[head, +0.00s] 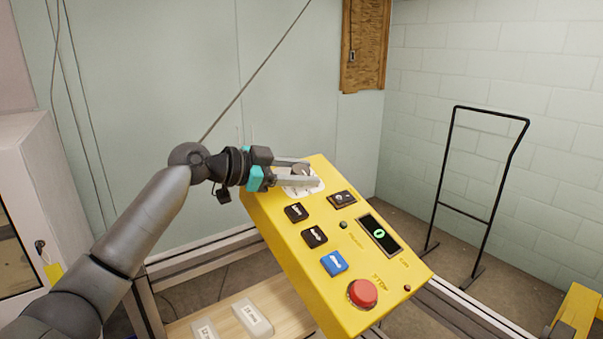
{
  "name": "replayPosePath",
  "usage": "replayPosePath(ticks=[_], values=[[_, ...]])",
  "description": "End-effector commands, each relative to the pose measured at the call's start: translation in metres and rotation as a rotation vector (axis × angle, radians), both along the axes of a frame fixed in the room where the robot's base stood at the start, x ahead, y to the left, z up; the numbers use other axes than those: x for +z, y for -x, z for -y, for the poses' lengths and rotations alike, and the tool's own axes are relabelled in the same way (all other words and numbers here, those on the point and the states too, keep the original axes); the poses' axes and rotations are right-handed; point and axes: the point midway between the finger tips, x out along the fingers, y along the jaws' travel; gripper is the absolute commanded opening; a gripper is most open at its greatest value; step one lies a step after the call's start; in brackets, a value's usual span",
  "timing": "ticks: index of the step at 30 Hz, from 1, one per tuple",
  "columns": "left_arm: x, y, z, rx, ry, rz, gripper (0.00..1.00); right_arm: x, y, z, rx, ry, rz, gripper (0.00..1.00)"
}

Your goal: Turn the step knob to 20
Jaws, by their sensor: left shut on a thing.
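The yellow control panel (292,253) stands tilted in the middle of the head view. The step knob (300,171) sits on a white dial plate (303,189) near the panel's top end. My left gripper (312,173) reaches in from the left with its two fingers around the knob and is shut on it. The fingers hide part of the knob and dial, and the dial's numbers are too small to read. My right gripper is not in view.
The panel also carries black buttons (296,212), a blue button (334,263), a red stop button (362,293) and a small display (379,234) with a green mark. White labelled blocks (252,318) lie on a wooden surface below. A black metal frame (489,190) stands at the right.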

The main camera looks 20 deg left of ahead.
Motion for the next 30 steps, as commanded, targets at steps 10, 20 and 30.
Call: replayPosePath(ticks=[10,20,30], values=[[0.000,0.000,0.000,0.001,0.000,0.000,0.77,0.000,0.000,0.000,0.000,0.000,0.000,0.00],[0.001,0.002,-0.003,0.002,0.000,0.001,0.78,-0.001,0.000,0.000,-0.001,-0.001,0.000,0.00],[0.015,0.047,-0.046,0.004,-0.003,0.001,0.78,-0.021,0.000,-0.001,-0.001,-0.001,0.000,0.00]])
